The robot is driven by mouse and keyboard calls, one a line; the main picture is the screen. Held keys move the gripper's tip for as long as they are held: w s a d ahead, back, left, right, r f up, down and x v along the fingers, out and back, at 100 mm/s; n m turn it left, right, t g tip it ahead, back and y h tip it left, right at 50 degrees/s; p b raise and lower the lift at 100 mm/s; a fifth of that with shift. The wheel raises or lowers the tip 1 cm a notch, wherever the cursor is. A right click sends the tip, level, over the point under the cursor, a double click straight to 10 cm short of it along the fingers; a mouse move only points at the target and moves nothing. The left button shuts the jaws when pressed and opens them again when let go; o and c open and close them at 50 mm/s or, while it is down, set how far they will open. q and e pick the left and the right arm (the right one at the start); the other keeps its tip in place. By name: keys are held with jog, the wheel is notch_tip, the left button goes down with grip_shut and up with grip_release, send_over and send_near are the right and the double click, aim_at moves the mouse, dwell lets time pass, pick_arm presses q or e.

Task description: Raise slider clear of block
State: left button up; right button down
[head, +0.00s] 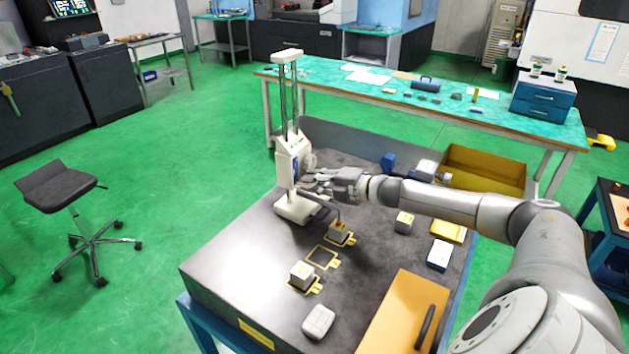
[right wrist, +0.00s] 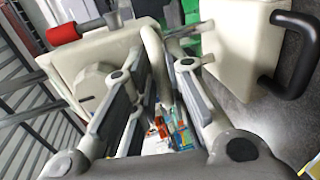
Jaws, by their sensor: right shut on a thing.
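A height-gauge-like stand has a white base (head: 297,208), two upright columns (head: 289,95) and a white slider (head: 291,158) low on the columns. My right gripper (head: 314,182) is at the slider's right side, shut on a part of it. In the right wrist view, my fingers (right wrist: 148,95) flank a pale upright piece of the slider (right wrist: 95,65). A dark bent arm (head: 325,210) reaches from the stand toward a grey block (head: 339,234) on a yellow-outlined spot. I cannot tell whether its tip touches the block. My left gripper is out of view.
Another block (head: 303,274) stands nearer on the left, and one (head: 404,221) to the right. A pale rounded object (head: 319,322), an orange board with a dark handle (head: 405,312) and a yellow bin (head: 483,170) also surround the work area. Space above the slider is clear.

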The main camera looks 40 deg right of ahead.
aim_at(313, 164)
notch_tip(313, 164, up, 5)
jog(key=p, duration=0.2)
jog(key=shift+r+p, duration=0.2)
jog(key=shift+p, duration=0.15)
jog(key=shift+f, duration=0.1)
jog(key=c, duration=1.5)
grip_release()
